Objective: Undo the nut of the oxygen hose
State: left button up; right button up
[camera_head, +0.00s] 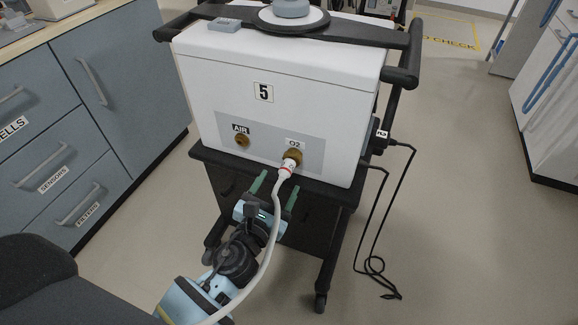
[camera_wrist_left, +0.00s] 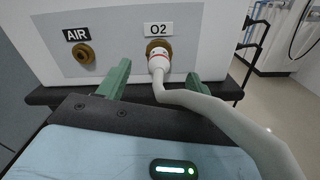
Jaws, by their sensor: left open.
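The white oxygen hose (camera_head: 273,228) ends in a white nut with a red mark (camera_head: 286,168), seated on the brass O2 port (camera_head: 293,156) of the white ventilator (camera_head: 280,70) marked 5. In the left wrist view the nut (camera_wrist_left: 159,62) sits beyond and between the fingers, and the hose (camera_wrist_left: 215,112) bends off to the lower right over my gripper. My left gripper (camera_head: 275,190) is open, its green fingers pointing at the port, just short of the nut and apart from it. The fingers also show in the left wrist view (camera_wrist_left: 153,86). My right gripper is not in view.
The brass AIR port (camera_head: 242,141) left of O2 is bare. The ventilator stands on a black cart (camera_head: 330,195) with handles. A black cable (camera_head: 375,225) hangs at its right. Blue-grey drawers (camera_head: 85,120) stand at the left.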

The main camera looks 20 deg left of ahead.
aim_at(284, 174)
pick_arm(q)
jog(key=shift+w+b, duration=0.35)
jog(key=shift+w, duration=3.5)
jog(key=c, duration=1)
